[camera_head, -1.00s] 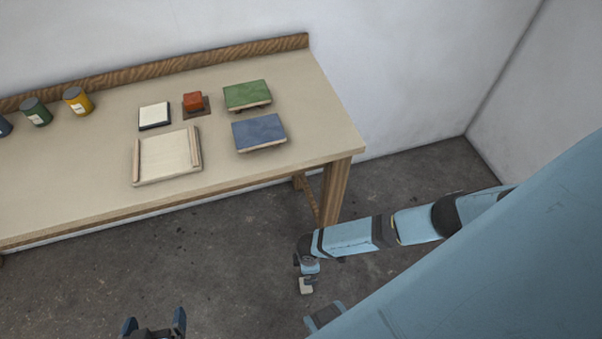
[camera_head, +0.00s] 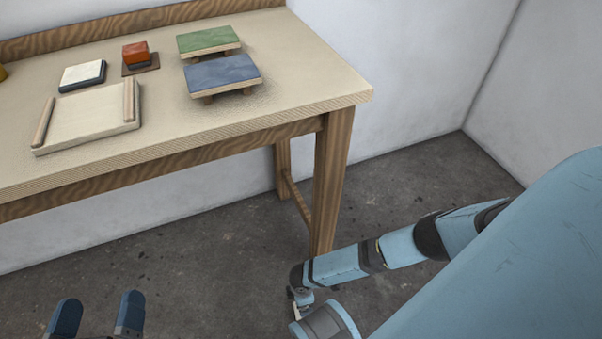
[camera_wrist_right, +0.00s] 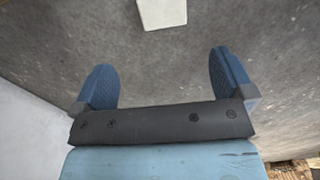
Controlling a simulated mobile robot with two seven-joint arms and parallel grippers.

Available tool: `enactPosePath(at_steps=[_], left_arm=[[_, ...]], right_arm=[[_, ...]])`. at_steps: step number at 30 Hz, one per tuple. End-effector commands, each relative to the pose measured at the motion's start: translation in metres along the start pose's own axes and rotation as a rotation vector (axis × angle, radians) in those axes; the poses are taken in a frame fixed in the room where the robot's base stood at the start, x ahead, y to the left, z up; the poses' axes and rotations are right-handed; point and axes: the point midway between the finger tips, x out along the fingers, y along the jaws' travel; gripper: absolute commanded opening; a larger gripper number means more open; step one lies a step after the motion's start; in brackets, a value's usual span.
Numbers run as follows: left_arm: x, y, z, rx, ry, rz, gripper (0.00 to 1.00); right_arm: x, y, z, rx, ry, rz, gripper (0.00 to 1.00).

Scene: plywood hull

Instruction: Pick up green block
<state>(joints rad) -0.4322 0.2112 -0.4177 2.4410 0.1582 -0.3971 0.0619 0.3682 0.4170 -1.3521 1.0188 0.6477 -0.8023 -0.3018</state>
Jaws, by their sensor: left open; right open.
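The green block (camera_head: 208,40) is a flat green-topped slab on short wooden supports, at the back right of the table in the head view. Just in front of it stands a similar blue-topped block (camera_head: 222,74). My left gripper (camera_head: 97,314) is open and empty at the bottom left of the head view, in front of the table and well apart from the green block. My right gripper (camera_wrist_right: 165,80) is open with nothing between its fingers in the right wrist view. In the head view the right arm hangs low over the floor, its fingers hard to make out.
The wooden table (camera_head: 300,85) holds a tray with side rails (camera_head: 85,122), a white-topped block (camera_head: 82,74) and a red block (camera_head: 135,52) on a dark base. A wooden ledge (camera_head: 90,36) lines the back. A pale object (camera_wrist_right: 162,12) shows ahead of my right gripper.

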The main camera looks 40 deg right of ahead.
Motion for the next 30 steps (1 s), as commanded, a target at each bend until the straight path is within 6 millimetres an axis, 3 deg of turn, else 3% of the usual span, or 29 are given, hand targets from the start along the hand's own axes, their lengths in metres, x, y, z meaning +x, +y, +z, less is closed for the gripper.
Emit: enactPosePath(at_steps=[5,12,22,30], left_arm=[[0.000,-0.001,0.014,-0.003,-0.024,0.011,1.00],[0.003,-0.009,0.044,0.042,-0.099,0.024,1.00],[0.009,-0.019,0.036,0.168,-0.025,0.026,1.00],[0.016,-0.033,0.032,0.342,0.074,0.027,1.00]], right_arm=[[0.022,0.001,0.000,0.000,-0.002,0.001,1.00],[0.070,0.000,0.000,-0.002,-0.002,0.001,1.00],[0.099,-0.001,0.000,-0.001,-0.001,0.000,1.00],[0.138,-0.004,0.000,-0.001,-0.001,0.001,1.00]])
